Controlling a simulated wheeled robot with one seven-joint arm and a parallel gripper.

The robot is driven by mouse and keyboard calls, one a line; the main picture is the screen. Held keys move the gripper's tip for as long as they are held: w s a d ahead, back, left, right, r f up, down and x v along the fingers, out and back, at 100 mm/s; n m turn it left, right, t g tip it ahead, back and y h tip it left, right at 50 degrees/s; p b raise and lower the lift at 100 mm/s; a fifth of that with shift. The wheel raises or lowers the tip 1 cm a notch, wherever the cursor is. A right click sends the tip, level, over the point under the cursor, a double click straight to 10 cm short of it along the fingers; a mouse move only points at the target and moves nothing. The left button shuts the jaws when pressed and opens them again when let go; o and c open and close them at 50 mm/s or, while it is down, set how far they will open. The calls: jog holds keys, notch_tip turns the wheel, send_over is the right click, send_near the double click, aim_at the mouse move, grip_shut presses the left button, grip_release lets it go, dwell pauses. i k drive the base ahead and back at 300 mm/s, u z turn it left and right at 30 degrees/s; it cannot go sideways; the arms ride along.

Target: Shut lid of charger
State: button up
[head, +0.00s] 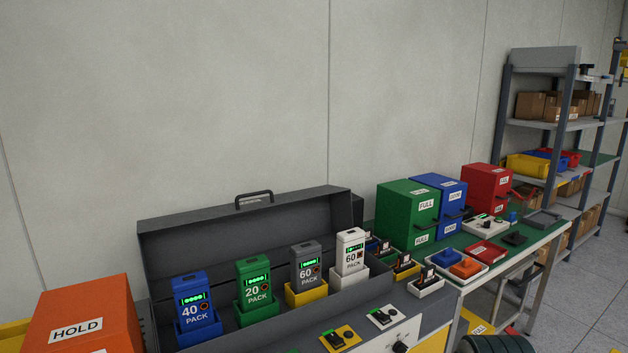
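The charger is a long dark grey case (268,333) at the front of the bench in the head view. Its lid (190,243) stands open, raised behind the packs, with a dark handle (254,199) on its top edge. Inside stand a blue pack (191,297) in a blue dock, a green pack (254,283) in a green dock, a grey pack (306,265) in a yellow dock and a white pack (351,250) in a white dock. All are upright and show green lights. My gripper is not in view.
An orange HOLD box (85,317) stands left of the charger. Green (407,215), blue (440,200) and red (486,185) boxes stand to the right on a green-topped bench with small trays. A shelf rack (560,125) is farther right. The wall above the lid is bare.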

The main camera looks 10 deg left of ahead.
aim_at(211, 241)
jog(key=z, duration=0.15)
jog(key=i, duration=0.7)
jog(key=u, duration=0.75)
jog(key=i, duration=0.6)
jog(key=u, duration=0.6)
